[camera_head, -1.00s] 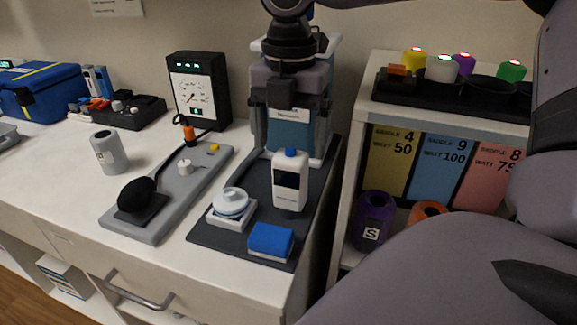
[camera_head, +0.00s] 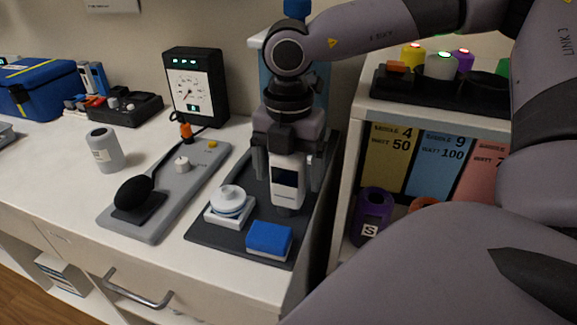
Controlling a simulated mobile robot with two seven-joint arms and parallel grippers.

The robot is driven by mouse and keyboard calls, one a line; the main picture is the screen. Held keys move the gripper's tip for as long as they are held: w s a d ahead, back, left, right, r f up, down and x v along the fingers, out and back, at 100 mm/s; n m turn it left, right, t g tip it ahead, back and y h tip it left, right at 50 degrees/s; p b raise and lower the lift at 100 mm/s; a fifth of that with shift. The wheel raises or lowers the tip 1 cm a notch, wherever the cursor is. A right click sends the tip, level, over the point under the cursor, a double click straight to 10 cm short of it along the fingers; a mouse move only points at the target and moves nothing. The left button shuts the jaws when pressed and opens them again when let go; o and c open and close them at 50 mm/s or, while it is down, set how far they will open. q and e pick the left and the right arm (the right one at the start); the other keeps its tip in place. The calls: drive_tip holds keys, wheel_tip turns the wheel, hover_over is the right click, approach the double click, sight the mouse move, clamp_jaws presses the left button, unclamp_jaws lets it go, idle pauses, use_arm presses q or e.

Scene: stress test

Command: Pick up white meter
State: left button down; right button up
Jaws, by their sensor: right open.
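The white meter (camera_head: 287,193) is a small white upright block with a dark display. It stands on the dark grey mat (camera_head: 213,237) on the counter. My right gripper (camera_head: 289,181) is above and around it, pointing down, with one finger on each side. The fingers look open, and I cannot tell whether they touch the meter. The meter's blue top is hidden behind the gripper. My left gripper is not in view.
Beside the meter on the mat are a white dish-like piece (camera_head: 229,201) and a blue block (camera_head: 268,239). A grey board (camera_head: 152,222) with a black bulb lies left. A black gauge box (camera_head: 196,89) stands behind. A shelf (camera_head: 345,190) borders the right.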

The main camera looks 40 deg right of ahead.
drive_tip(key=c, duration=1.1)
drive_tip(key=shift+c, duration=0.2)
drive_tip(key=shift+r, duration=0.1)
